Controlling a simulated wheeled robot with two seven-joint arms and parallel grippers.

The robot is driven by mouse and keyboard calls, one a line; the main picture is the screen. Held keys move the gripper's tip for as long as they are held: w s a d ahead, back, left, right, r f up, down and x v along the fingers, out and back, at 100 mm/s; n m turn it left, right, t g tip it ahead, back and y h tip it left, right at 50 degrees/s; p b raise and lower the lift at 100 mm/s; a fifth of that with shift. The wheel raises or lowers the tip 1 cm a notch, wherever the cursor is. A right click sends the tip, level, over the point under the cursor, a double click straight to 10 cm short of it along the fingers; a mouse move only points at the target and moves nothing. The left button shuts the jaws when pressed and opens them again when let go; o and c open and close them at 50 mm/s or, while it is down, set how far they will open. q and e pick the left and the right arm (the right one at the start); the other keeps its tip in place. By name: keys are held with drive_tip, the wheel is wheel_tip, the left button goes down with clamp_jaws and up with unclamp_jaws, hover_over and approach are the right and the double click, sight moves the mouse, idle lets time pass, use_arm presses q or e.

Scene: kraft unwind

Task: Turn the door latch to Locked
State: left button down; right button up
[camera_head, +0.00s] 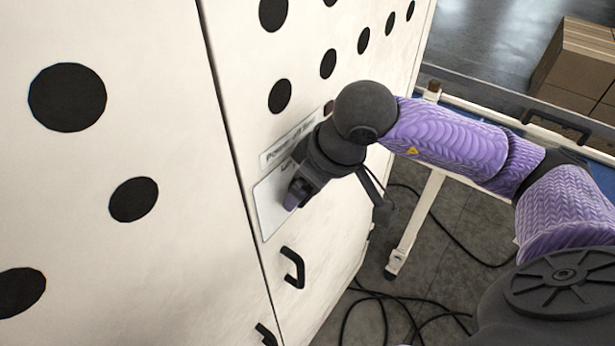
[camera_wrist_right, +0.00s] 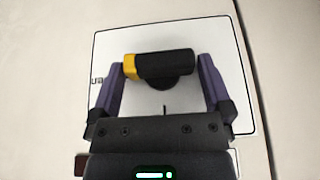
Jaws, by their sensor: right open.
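The door latch (camera_wrist_right: 165,66) is a black turn handle with a yellow end. In the right wrist view it lies roughly level across a pale plate (camera_wrist_right: 207,40) with a dark outline. My right gripper (camera_wrist_right: 162,80) is open, with one purple finger at each end of the handle. The left finger is close to the yellow end; I cannot tell whether it touches. In the head view the right gripper (camera_head: 292,193) is at the plate (camera_head: 270,215) on the cabinet door and hides the latch. The lettering on the plate is mostly covered. My left gripper is not in view.
The white cabinet (camera_head: 180,240) has round black holes. A black pull handle (camera_head: 292,268) sticks out below the plate. A label strip (camera_head: 275,155) is above it. Cardboard boxes (camera_head: 575,60) stand at the back right, and cables (camera_head: 385,298) lie on the floor.

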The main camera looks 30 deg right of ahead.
drive_tip(key=shift+f, duration=0.25)
drive_tip(key=c, duration=1)
drive_tip(key=shift+o, duration=0.2)
drive_tip(key=shift+a+f+n+t+h+b, duration=0.15)
drive_tip(key=shift+n+t+h+b, duration=0.45)
drive_tip(key=shift+h+b, duration=0.95)
drive_tip(key=shift+a+t+h, duration=0.1)
drive_tip(key=shift+t+h, duration=0.2)
drive_tip(key=shift+h, duration=0.15)
